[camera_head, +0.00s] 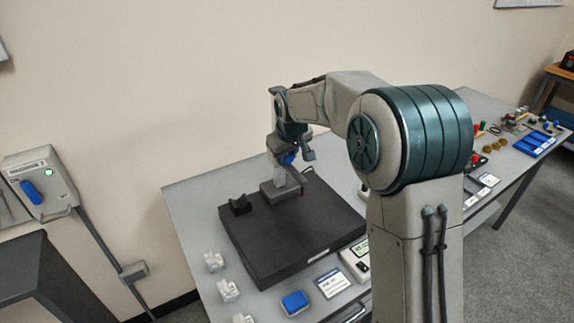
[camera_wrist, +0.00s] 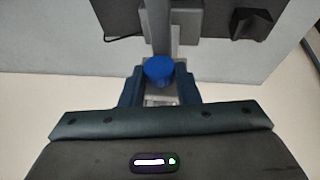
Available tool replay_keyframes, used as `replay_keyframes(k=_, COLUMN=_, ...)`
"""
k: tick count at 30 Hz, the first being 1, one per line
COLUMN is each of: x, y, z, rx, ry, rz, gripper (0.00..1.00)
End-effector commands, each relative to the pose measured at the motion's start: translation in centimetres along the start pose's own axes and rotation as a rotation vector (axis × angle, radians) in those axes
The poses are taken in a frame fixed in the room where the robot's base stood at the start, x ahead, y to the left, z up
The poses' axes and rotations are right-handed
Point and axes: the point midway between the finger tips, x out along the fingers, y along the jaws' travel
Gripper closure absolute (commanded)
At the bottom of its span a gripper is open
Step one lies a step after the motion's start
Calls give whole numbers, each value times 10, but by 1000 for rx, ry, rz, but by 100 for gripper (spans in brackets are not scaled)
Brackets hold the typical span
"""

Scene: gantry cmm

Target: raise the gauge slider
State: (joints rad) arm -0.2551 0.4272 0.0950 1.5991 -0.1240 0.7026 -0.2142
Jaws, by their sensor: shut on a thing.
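The height gauge (camera_head: 280,188) stands upright on a dark surface plate (camera_head: 300,232) on the grey table. Its grey column (camera_wrist: 161,30) runs up the middle of the wrist view. The slider's round blue knob (camera_wrist: 159,70) sits between the two fingers of my gripper (camera_wrist: 159,88), which is shut on it. In the head view the blue knob (camera_head: 287,158) shows only partly beside my gripper (camera_head: 291,152). My arm hides part of the gauge.
A black V-shaped block (camera_head: 240,205) stands on the plate left of the gauge. White clips, a blue item (camera_head: 294,302) and a small display device (camera_head: 356,260) lie along the table's front. More tools and a blue tray (camera_head: 535,145) lie to the right.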

Motion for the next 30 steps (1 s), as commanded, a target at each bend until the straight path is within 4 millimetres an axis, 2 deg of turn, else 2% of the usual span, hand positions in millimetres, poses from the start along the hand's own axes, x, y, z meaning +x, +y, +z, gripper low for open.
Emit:
replay_keyframes(k=1, x=-19, y=4, z=-9, rx=1, ry=8, rz=2, gripper=100)
replay_keyframes(k=3, x=-33, y=6, z=-15, rx=1, ry=7, rz=2, gripper=100)
replay_keyframes(k=9, x=-60, y=11, z=-26, rx=1, ry=7, rz=2, gripper=100)
replay_keyframes(k=15, x=-70, y=12, z=-30, rx=0, ry=5, rz=1, gripper=100)
replay_keyframes(k=25, x=-69, y=12, z=-30, rx=0, ry=5, rz=1, gripper=100)
replay_keyframes(k=26, x=-69, y=12, z=-30, rx=0, ry=5, rz=1, gripper=66)
replay_keyframes(k=27, x=-69, y=12, z=-29, rx=0, ry=5, rz=1, gripper=55)
replay_keyframes(k=28, x=-69, y=12, z=-29, rx=0, ry=5, rz=1, gripper=49)
replay_keyframes(k=30, x=-69, y=12, z=-29, rx=0, ry=4, rz=1, gripper=49)
